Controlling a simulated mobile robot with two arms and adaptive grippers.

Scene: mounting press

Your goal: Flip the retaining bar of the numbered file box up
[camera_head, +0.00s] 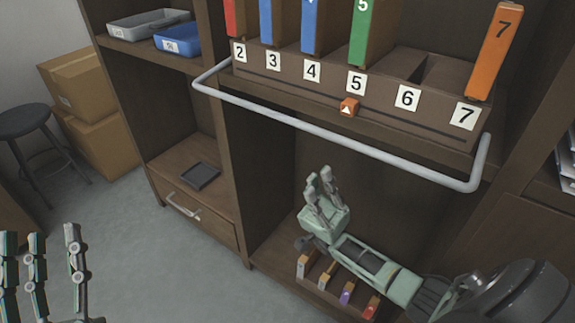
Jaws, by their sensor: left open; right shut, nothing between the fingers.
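The numbered file box (432,128) stands on the upper shelf, with white number labels along its front. Its light-grey retaining bar (400,164) runs lengthwise in front of the box, below the labels, with its ends bent back at both sides. My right gripper (319,178) points up below the middle of the bar, fingers together and empty. It appears apart from the bar. My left gripper (50,245) is at the lower left corner, fingers spread and empty, far from the box.
Colored binders, including an orange one (497,50) and a green one (372,30), stand in the box; slot 6 looks empty. An orange triangle-marked block (348,107) is on the box front. Small files (346,292) stand below my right arm. A drawer unit (195,215) and stool (25,120) are left.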

